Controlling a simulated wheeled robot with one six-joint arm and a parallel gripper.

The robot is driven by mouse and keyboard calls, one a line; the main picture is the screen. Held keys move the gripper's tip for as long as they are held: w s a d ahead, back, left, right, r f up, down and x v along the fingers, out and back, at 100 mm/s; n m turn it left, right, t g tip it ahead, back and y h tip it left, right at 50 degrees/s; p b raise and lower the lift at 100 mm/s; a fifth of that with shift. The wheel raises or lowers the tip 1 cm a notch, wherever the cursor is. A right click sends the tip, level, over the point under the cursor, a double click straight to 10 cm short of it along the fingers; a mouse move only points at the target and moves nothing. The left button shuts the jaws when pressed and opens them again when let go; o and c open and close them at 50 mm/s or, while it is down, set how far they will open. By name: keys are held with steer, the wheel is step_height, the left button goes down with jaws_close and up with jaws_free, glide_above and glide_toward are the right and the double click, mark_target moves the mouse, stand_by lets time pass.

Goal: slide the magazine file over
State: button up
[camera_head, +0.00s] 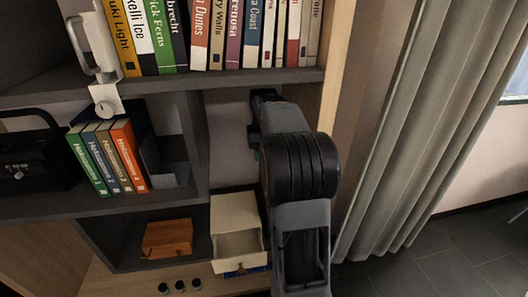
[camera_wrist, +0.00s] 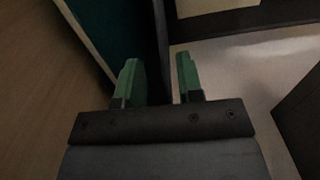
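My gripper (camera_wrist: 158,76) shows in the wrist view with its two green fingers apart. A dark upright panel stands beyond and partly between the fingers; I cannot tell whether they touch it. A dark teal surface (camera_wrist: 108,28) with a pale edge is at the upper left there, and I cannot tell whether it is the magazine file. In the head view my arm reaches into the right part of the shelf and hides most of the gripper. A dark blue upright thing (camera_head: 138,112) behind the orange book may be the magazine file; books hide much of it.
Several thin books (camera_head: 105,158) stand in the middle-left compartment, beside a black box (camera_head: 35,160). A row of books (camera_head: 220,35) fills the upper shelf. A curtain (camera_head: 415,110) hangs at right.

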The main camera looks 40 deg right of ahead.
step_height(320, 180, down, 6)
steer(key=b, duration=0.2)
steer(key=shift+r+b, duration=0.1)
steer(key=shift+b, duration=0.25)
jaws_close()
